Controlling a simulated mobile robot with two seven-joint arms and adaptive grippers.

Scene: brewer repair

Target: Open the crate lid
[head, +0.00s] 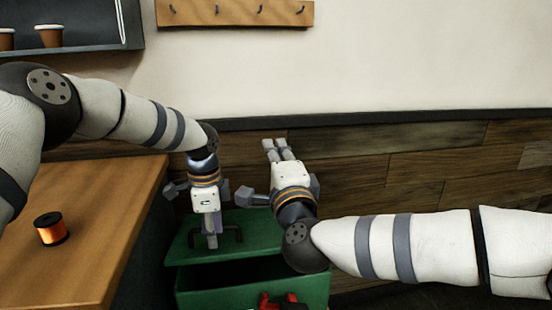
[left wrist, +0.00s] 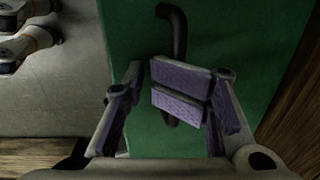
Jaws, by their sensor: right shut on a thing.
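The green crate lid (head: 190,248) sits above and behind the open front of the green crate (head: 250,299), whose dark inside shows below the lid's front edge. A black handle (head: 240,233) stands on the lid. My left gripper (head: 211,240) points down at the handle, its fingers close together. In the left wrist view the pads of my left gripper (left wrist: 181,88) cover the middle of the handle (left wrist: 173,32), over the green lid (left wrist: 120,45). My right gripper (head: 278,148) points up near the wall, behind the crate, its fingers close together; what it holds cannot be made out.
A wooden counter (head: 95,225) stands at the left with an orange spool (head: 51,229) on it. A red and black thing (head: 278,301) shows at the crate's front. A wood-panelled wall (head: 420,180) is behind. A peg rail (head: 235,13) and a shelf with cups (head: 49,36) are high up.

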